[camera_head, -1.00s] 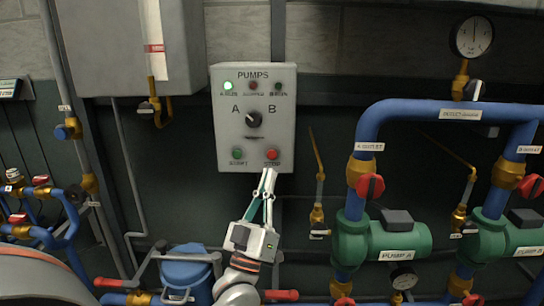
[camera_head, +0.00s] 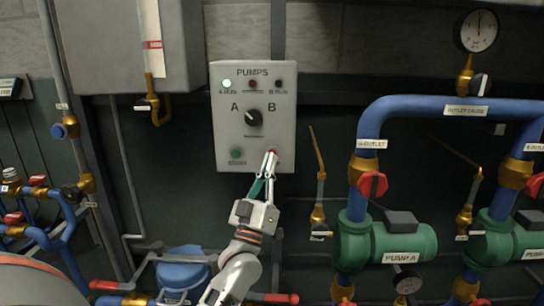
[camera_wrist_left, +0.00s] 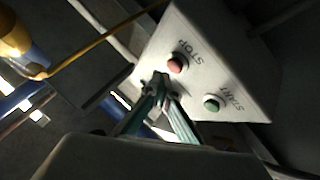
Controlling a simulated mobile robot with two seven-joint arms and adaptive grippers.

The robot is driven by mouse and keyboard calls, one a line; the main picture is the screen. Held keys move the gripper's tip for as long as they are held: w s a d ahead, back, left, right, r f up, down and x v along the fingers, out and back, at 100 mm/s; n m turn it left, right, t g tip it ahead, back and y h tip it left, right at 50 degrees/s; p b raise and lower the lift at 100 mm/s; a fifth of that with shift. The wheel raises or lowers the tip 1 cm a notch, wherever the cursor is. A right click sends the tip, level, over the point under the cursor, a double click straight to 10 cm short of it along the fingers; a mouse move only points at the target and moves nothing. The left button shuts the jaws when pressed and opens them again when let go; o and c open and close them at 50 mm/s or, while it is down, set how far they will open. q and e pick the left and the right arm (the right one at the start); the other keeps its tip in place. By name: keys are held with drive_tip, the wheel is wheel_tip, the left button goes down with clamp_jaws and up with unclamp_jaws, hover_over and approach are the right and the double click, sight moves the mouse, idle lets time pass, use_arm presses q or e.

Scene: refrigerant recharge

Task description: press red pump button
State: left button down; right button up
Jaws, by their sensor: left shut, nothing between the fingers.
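The pump control box (camera_head: 228,133) hangs on the wall, with a knob between A and B. Its red STOP button (camera_wrist_left: 178,63) is at the lower right in the head view, mostly hidden there behind my fingertips. My left gripper (camera_head: 270,154) is shut and empty, its tips over the red button in the head view. In the left wrist view the fingertips (camera_wrist_left: 160,79) are beside the button, close to the panel; I cannot tell if they touch it. The green START button (camera_head: 236,154) is to the left. My right gripper is not in view.
A grey cabinet (camera_head: 110,45) is left of the box. Green pump A (camera_head: 385,243) and blue pipes (camera_head: 440,108) are at the right. A blue container (camera_head: 183,272) is below.

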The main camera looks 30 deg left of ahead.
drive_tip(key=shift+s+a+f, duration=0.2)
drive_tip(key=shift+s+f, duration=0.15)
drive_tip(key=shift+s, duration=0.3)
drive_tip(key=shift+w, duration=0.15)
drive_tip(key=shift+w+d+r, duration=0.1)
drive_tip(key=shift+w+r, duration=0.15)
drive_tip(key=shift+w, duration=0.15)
use_arm(q)
drive_tip(key=shift+w+a, duration=0.1)
drive_tip(key=shift+w, duration=0.1)
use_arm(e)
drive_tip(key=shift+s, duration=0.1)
use_arm(q)
drive_tip(key=shift+w+a, duration=0.15)
drive_tip(key=shift+w, duration=0.1)
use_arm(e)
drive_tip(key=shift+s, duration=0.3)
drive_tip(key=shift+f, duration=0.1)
